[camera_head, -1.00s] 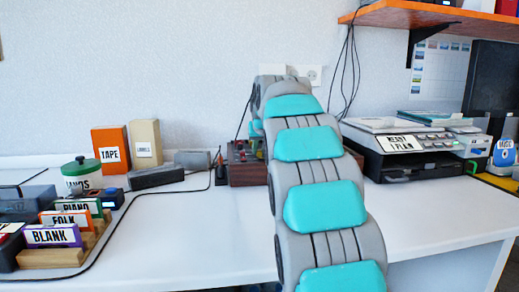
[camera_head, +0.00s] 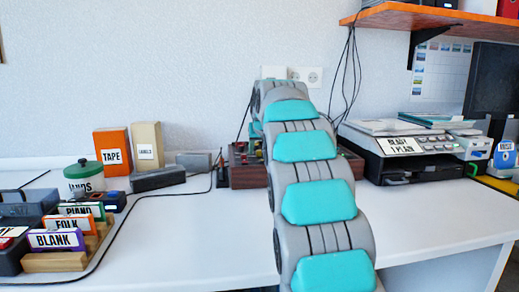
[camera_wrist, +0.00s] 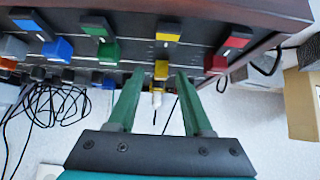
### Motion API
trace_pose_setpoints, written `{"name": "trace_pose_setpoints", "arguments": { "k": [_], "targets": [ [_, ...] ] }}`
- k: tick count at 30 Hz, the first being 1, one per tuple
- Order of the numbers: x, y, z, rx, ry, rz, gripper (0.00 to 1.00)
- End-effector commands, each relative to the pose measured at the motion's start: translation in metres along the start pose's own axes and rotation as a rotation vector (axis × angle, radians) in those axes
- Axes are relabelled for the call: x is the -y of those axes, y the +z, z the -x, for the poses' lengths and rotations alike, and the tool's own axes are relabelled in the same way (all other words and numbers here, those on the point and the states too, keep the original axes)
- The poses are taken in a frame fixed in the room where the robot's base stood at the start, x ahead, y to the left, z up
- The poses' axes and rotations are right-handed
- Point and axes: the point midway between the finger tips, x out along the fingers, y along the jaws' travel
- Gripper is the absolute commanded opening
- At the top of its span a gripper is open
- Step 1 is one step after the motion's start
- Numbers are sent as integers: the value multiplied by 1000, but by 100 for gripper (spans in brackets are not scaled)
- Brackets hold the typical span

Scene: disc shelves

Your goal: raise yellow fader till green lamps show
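In the wrist view, the yellow fader (camera_wrist: 161,70) is a small yellow cap on a dark panel with a wooden edge. My gripper (camera_wrist: 160,75) is open, its two green fingers on either side of the yellow cap with gaps showing. A yellow block (camera_wrist: 169,32) sits in line with the cap, farther up the picture. A small pale piece (camera_wrist: 156,98) shows below the cap; I cannot tell what it is. I make out no lit green lamps. In the head view, the wooden console (camera_head: 247,175) stands at the back of the desk, partly hidden by my arm.
In the wrist view, blue (camera_wrist: 58,48), green (camera_wrist: 108,52) and red (camera_wrist: 215,64) caps flank the yellow one. Black cables (camera_wrist: 55,103) hang nearby. In the head view, a printer (camera_head: 395,150) stands right of the console and a speaker-like grey block (camera_head: 158,179) left.

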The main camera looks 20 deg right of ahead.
Motion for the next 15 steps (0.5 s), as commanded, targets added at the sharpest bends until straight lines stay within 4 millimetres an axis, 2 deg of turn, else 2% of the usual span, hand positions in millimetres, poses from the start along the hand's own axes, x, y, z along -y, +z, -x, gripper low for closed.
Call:
{"name": "trace_pose_setpoints", "arguments": {
  "k": [8,15],
  "targets": [
    [0,0,1,0,0,0,50],
    [1,0,23,-2,-1,1,50]
  ]
}}
